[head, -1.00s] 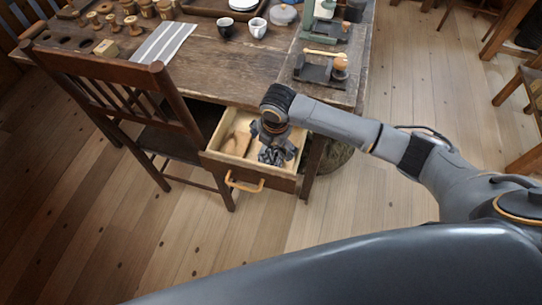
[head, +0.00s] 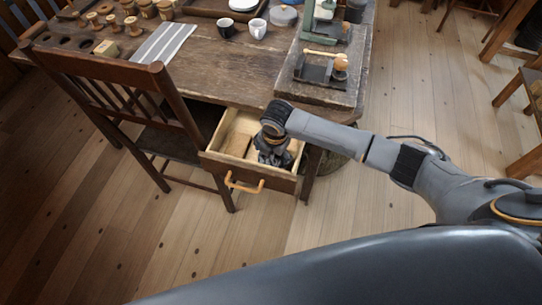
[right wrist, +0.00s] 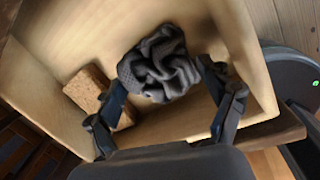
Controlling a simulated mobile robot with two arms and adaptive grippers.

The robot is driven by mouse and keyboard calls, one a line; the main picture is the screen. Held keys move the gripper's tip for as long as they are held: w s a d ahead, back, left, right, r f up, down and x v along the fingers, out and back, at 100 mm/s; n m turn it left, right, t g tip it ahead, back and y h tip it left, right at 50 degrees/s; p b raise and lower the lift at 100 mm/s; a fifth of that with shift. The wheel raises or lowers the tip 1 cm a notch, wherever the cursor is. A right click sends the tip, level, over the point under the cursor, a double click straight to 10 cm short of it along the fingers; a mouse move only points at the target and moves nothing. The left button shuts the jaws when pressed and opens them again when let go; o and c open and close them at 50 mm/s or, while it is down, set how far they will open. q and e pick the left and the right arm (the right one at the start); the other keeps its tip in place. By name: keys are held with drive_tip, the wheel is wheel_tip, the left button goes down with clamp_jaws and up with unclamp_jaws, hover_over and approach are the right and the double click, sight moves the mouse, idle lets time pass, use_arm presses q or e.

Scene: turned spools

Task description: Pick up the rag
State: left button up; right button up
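The rag (right wrist: 158,62) is a dark grey, crumpled cloth lying on the floor of the open wooden drawer (right wrist: 243,45). In the head view my right gripper (head: 275,160) reaches down into the right part of this drawer (head: 222,169) and largely hides the rag. In the right wrist view my right gripper (right wrist: 162,80) is open. Its dark fingers are spread, one on the left and one on the right of the rag's near part; I cannot tell whether they touch it. My left gripper is not in view.
A brown cork-like block (right wrist: 88,88) lies in the drawer left of the rag, close to the left finger. The drawer walls stand close around my gripper. A wooden chair (head: 160,100) stands left of the drawer. The table (head: 230,75) above holds cups and turned pieces.

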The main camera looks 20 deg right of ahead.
sight(272, 155)
drive_tip(key=shift+c, duration=0.3)
wheel_tip(272, 155, up, 10)
drive_tip(key=shift+p, duration=0.4)
